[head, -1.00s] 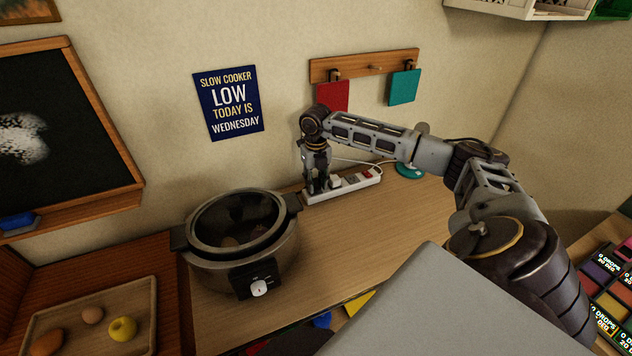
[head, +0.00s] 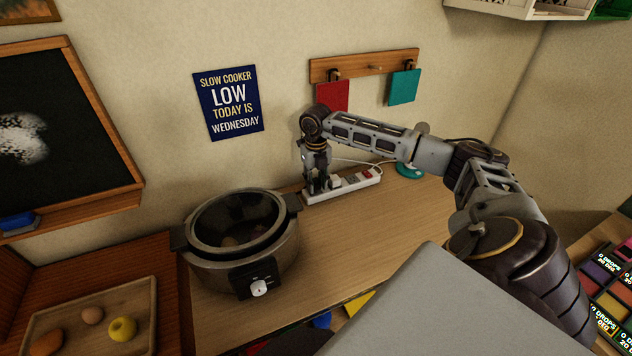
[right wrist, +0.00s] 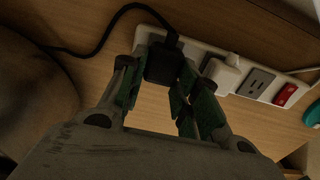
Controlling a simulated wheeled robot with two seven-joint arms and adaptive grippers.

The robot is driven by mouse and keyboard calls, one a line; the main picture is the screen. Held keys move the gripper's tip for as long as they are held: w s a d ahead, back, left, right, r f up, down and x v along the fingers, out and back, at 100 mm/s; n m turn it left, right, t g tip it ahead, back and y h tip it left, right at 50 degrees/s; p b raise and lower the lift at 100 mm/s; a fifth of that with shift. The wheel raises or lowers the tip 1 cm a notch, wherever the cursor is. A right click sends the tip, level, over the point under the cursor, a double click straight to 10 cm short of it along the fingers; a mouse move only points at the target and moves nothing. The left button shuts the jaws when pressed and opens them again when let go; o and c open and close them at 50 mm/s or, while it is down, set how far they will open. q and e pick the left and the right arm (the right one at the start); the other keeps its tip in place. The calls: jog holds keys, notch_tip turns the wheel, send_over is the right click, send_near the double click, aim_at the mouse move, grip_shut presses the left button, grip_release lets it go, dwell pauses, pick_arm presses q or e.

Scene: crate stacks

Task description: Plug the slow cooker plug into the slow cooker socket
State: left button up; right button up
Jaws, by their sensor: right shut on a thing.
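The slow cooker (head: 240,250), a dark round pot with a front dial, stands on the wooden counter. The white power strip (head: 345,187) lies along the wall to its right; it also shows in the right wrist view (right wrist: 246,100). My right gripper (head: 318,188) points down over the strip's left end. In the right wrist view its fingers (right wrist: 160,85) are shut on the black slow cooker plug (right wrist: 162,62), which has a black cord. The plug sits over the strip's left end, covering the socket there; I cannot tell how deep it is. My left gripper is out of view.
A white plug (right wrist: 222,74) sits in the strip beside the black one, then a bare socket (right wrist: 257,82) and a red switch (right wrist: 287,94). A teal round object (head: 409,170) lies past the strip. A fruit tray (head: 145,339) is at lower left. The middle counter is clear.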

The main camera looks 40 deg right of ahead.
aim_at(316, 183)
jog(key=shift+f+b, duration=0.35)
jog(key=shift+f, duration=0.25)
dwell(0.6)
jog(key=o, duration=1)
jog(key=shift+o, duration=0.2)
jog(key=shift+r, duration=0.15)
notch_tip(316, 183, up, 12)
jog(key=shift+f, duration=0.2)
dwell(0.4)
